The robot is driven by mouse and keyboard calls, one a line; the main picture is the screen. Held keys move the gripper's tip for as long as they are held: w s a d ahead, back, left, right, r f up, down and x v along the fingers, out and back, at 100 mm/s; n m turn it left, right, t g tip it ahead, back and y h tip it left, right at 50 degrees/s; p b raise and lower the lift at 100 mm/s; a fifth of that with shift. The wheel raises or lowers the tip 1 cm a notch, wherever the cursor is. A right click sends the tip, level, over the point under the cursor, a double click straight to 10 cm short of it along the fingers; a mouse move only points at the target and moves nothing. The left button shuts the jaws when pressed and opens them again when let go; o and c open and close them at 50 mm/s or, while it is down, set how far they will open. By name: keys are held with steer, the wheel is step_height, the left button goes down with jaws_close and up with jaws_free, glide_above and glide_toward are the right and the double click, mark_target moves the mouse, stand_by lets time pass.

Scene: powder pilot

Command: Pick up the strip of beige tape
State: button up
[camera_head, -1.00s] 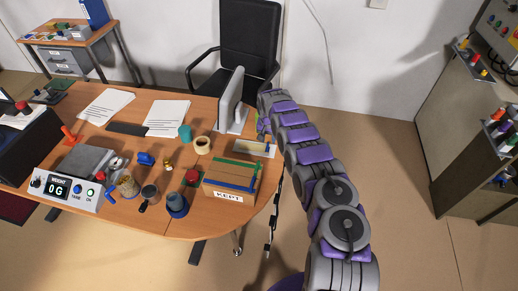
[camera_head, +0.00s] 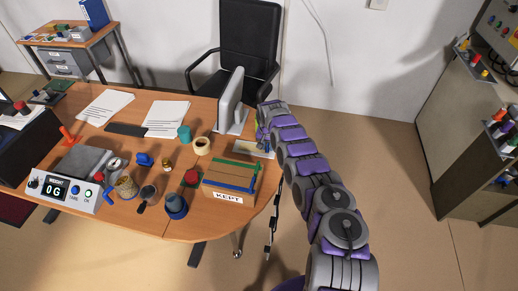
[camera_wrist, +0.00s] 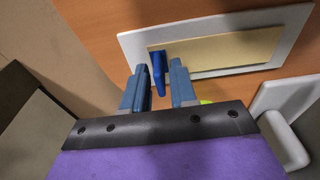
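The strip of beige tape (camera_wrist: 222,53) lies flat on a white plate (camera_wrist: 298,18) on the desk in the wrist view. A blue upright tab (camera_wrist: 158,72) stands at the strip's left end. My gripper (camera_wrist: 158,88) is open, its two blue-grey fingers apart on either side of the tab in the picture. I cannot tell whether they touch it. In the head view the plate (camera_head: 240,147) sits at the desk's right edge, with the strip (camera_head: 252,147) partly hidden by my arm.
A box marked KEPT (camera_head: 229,180) stands just in front of the plate. A monitor (camera_head: 231,103) stands behind it; its grey base (camera_wrist: 295,105) appears at the right in the wrist view.

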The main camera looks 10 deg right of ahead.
jaws_close()
steer(key=shift+r, duration=0.1)
stand_by(0.4)
step_height(320, 180, up, 10)
steer(key=shift+f+p, duration=0.1)
steer(key=shift+p, duration=0.9)
steer(key=shift+c, duration=1.9)
jaws_free()
jaws_close()
steer(key=shift+r+p, duration=0.95)
steer(key=shift+r, duration=2.05)
